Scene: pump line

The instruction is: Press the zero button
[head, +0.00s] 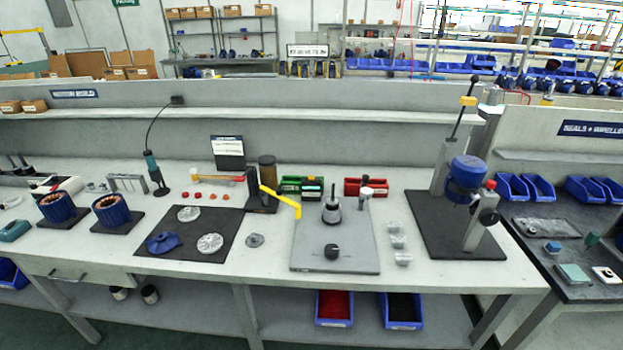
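I cannot make out a button marked zero; any lettering is too small to read. On the dark right-hand bench lie a small white square device (606,274) with a dark round spot, and a flat pale-green square device (573,273). Neither of my grippers shows in the head view.
A press stand with a blue motor body (467,174) stands at the bench's right on a black mat (432,226). Blue bins (540,188) stand behind the right bench's devices. The front bench strip is mostly clear.

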